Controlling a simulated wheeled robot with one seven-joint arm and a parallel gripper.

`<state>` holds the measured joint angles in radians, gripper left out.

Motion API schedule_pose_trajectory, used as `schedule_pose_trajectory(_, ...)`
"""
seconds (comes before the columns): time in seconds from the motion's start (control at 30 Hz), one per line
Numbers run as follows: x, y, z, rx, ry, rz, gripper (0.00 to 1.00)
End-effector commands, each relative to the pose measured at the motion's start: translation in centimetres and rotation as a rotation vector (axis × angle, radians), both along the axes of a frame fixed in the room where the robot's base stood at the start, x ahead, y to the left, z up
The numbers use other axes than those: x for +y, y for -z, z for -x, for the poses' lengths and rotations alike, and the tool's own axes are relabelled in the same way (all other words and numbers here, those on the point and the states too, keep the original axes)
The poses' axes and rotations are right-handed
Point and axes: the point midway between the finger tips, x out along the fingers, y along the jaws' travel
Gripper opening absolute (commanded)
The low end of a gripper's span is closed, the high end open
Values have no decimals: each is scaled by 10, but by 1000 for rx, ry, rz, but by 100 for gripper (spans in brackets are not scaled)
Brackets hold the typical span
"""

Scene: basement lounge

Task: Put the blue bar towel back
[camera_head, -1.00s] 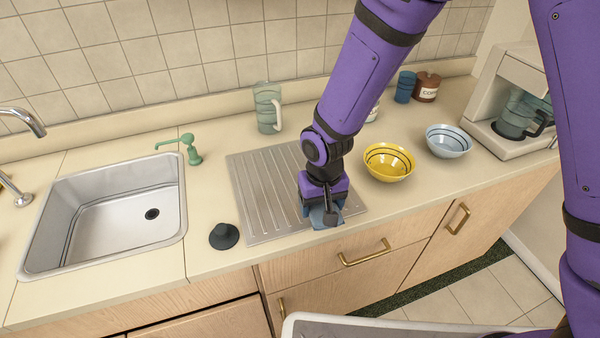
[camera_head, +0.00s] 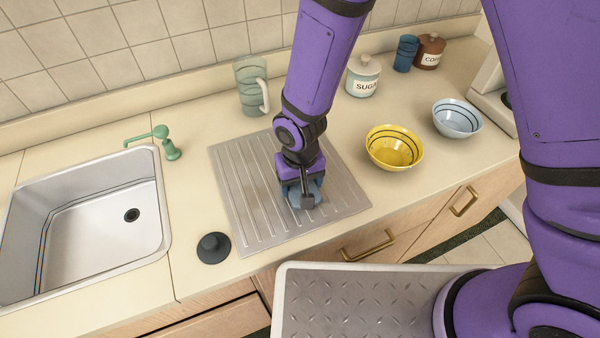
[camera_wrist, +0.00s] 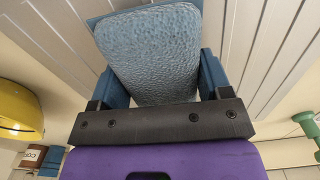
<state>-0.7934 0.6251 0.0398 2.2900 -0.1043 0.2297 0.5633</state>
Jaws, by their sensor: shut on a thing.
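The blue bar towel (camera_wrist: 150,52) fills the space between my fingers in the wrist view, with a rough, light blue surface. In the head view only a small part of the towel (camera_head: 307,199) shows under my wrist. My gripper (camera_head: 301,194) is shut on it, pointing down over the right front part of the ribbed metal drainboard (camera_head: 241,190). I cannot tell whether the towel touches the drainboard. The drainboard's ribs also show behind the towel in the wrist view (camera_wrist: 262,50).
A yellow bowl (camera_head: 393,148) and a pale blue bowl (camera_head: 457,118) stand right of the drainboard. A glass pitcher (camera_head: 251,86) and sugar jar (camera_head: 363,76) stand behind. A dark stopper (camera_head: 213,248) lies left of the drainboard, near the sink (camera_head: 85,225). The drainboard's left half is clear.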

Motion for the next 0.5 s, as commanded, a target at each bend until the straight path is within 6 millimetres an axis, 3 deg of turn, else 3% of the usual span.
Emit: schedule_pose_trajectory(0.5,1,7,0,-1,-1,-1,42)
